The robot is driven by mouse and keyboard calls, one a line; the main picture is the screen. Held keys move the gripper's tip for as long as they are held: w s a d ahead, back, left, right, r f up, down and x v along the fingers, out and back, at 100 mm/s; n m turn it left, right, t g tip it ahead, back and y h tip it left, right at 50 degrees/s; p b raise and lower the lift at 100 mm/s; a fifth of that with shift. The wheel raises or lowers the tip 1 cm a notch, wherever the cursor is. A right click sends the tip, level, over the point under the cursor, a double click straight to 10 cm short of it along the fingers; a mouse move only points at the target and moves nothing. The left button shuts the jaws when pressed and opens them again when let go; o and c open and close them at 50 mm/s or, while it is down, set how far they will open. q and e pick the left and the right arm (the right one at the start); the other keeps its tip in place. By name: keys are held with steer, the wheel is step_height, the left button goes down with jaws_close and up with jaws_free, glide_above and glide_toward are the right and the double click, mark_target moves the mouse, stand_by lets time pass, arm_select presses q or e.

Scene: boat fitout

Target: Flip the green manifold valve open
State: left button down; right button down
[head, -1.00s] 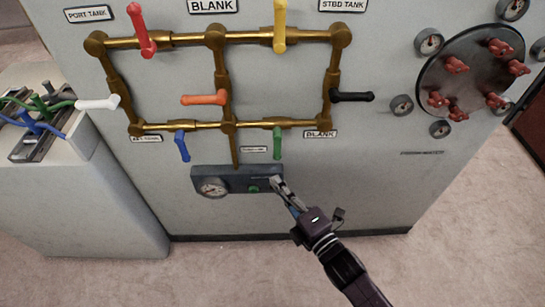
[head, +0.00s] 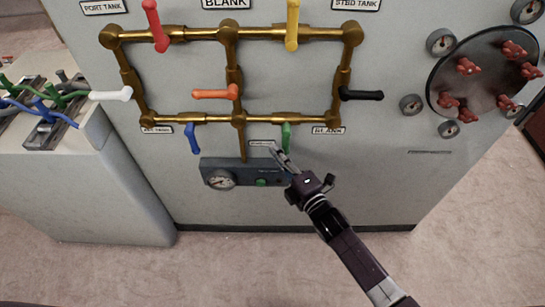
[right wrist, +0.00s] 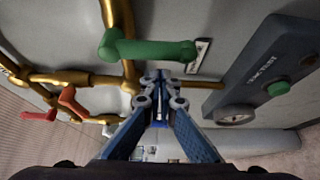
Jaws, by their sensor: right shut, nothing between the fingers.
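The green valve handle (head: 286,137) hangs from the lower brass pipe of the manifold (head: 190,119), pointing down in the head view. In the right wrist view the green handle (right wrist: 150,49) shows large, lying across the upper middle, just beyond my fingertips. My right gripper (head: 280,157) is just below and beside the handle's lower end. In the right wrist view the right gripper (right wrist: 160,78) has its fingertips together with nothing between them. I cannot tell whether it touches the handle. My left gripper is not in view.
Other handles are near: blue (head: 192,138), orange (head: 214,94), black (head: 361,95), white (head: 111,95), red (head: 156,26) and yellow (head: 292,25). A gauge panel (head: 240,172) with a green button is close below. A round hatch (head: 480,75) is at right.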

steer(key=shift+w+d, duration=0.1)
steer(key=shift+d, duration=0.55)
steer(key=shift+d+p, duration=0.15)
steer(key=shift+p, duration=0.4)
